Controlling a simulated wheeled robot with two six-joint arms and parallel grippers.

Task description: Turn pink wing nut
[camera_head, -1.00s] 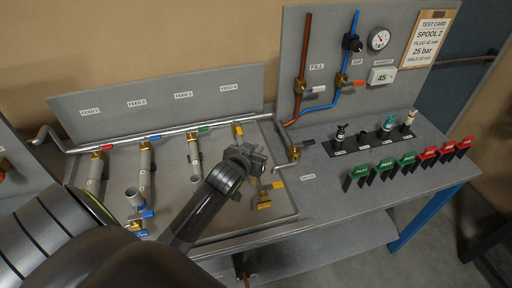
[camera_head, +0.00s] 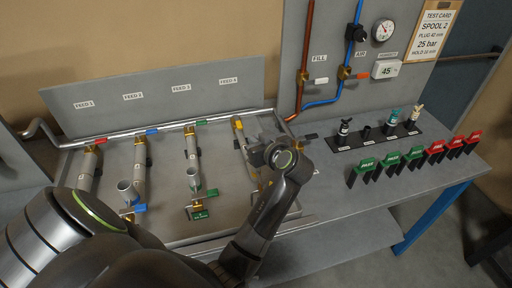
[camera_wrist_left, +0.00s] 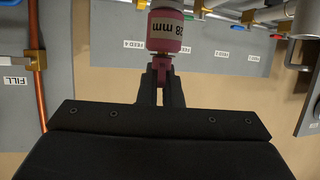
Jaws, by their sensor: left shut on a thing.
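In the left wrist view a pink wing nut (camera_wrist_left: 161,66) sits between the two fingers of my left gripper (camera_wrist_left: 161,80), which is shut on it. A pink plug body (camera_wrist_left: 166,36) with a "28 mm" label lies just beyond the wing nut, at the end of a pale pipe cut off by the frame's top edge. In the head view my left gripper (camera_head: 262,151) is over the right part of the grey tray, near the FEED 4 pipe (camera_head: 241,135). My wrist hides the pink plug and wing nut there.
Other feed pipes stand left of my gripper, with a blue-handled valve (camera_head: 133,208) and a green-handled valve (camera_head: 202,196). A black rack (camera_head: 375,139) of plugs and several green and red tags (camera_head: 390,159) are on the right. A copper pipe (camera_head: 306,50) rises behind.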

